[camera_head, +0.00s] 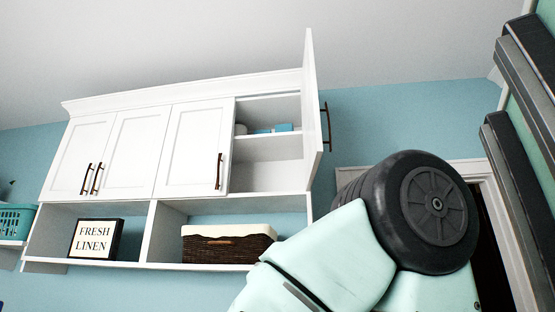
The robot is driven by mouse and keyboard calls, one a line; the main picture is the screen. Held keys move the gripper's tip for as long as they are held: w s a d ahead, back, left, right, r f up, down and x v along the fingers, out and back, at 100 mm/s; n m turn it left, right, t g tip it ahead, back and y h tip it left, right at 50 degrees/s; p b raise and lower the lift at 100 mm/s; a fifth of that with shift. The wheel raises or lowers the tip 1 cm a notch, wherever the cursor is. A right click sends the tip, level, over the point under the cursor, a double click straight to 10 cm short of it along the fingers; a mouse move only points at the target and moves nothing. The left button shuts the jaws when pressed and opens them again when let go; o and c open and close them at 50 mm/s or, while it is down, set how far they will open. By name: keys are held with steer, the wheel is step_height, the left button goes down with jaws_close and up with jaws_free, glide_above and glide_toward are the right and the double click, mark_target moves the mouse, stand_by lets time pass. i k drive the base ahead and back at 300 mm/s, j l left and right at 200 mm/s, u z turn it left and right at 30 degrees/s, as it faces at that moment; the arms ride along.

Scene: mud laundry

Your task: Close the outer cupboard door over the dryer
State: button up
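The white wall cupboard (185,95) hangs high on the blue wall. Its rightmost door (312,110) stands open, seen nearly edge-on, with a dark bar handle (327,127) on its right face. The open compartment shows a shelf (268,148) with a few small blue and white items (275,129). The other doors, such as the one beside it (193,148), are shut. My arm fills the lower right of the view, below and to the right of the open door. My gripper is out of view, and so is the dryer.
Open cubbies under the doors hold a "FRESH LINEN" sign (95,239) and a brown wicker basket (228,245) with a white lining. A teal basket (15,222) sits at far left. A white door frame (496,215) stands behind my arm. The space around the open door looks clear.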

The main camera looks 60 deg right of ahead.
mark_target(313, 142)
steer(key=k+z, duration=0.1)
steer(key=z, duration=0.3)
steer(key=k+z, duration=0.15)
steer(key=z, duration=0.2)
